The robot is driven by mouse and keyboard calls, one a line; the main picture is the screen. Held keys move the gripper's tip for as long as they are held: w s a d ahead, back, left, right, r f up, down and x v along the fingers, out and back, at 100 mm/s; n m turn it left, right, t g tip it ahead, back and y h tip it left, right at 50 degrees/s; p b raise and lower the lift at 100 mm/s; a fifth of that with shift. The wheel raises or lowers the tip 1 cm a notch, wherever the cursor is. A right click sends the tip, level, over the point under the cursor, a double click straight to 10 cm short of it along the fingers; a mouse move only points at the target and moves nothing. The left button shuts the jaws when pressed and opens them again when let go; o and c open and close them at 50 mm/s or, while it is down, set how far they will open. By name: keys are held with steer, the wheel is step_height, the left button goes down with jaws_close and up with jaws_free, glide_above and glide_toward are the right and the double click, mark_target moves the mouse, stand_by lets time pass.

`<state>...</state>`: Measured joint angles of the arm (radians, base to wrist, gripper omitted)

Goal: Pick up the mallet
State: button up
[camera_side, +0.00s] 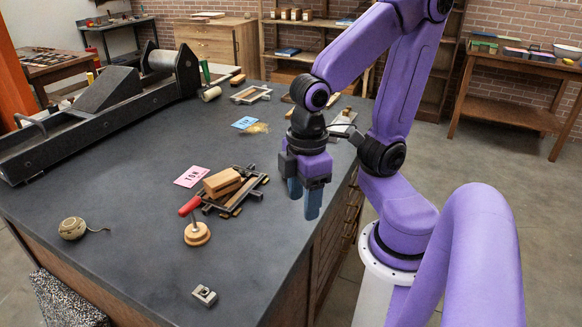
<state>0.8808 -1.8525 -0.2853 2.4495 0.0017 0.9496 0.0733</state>
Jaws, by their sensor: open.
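I cannot pick out the mallet with certainty. A red handle (190,205) lies at the lower left of a dark metal frame (255,181) on the bench. Wooden blocks (222,180) rest on that frame, and I cannot tell whether the handle joins one of them. A round wooden piece with a thin upright stem (197,234) stands just below the handle. My gripper (303,198) is open and points down, to the right of the frame near the bench's right edge. Nothing shows between its blue fingers.
The dark bench top (140,235) is mostly clear at the front. A twine ball (72,228), a small metal block (204,295), a pink card (192,176) and a blue card (244,123) lie on it. A long press (100,105) fills the back left.

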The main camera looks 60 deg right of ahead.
steer(key=w+d+r+m, duration=0.3)
steer(key=w+d+m, duration=0.2)
steer(key=w+m, duration=0.2)
steer(key=w+d+r+m, duration=0.3)
steer(key=w+d+m, duration=0.2)
steer(key=w+m, duration=0.2)
steer(key=w+d+r+m, duration=0.1)
steer(key=d+r+m, duration=0.1)
steer(key=d+m, duration=0.5)
steer(key=w+d+r+m, duration=0.1)
steer(key=d+r+m, duration=0.1)
steer(key=d+m, duration=0.5)
steer(key=shift+n, duration=0.9)
steer(key=f, duration=0.5)
steer(key=d+f, duration=0.1)
steer(key=f, duration=0.5)
steer(key=d+f, duration=0.1)
steer(key=f, duration=0.5)
steer(key=shift+s+d, duration=0.2)
steer(key=shift+s, duration=0.1)
jaws_close()
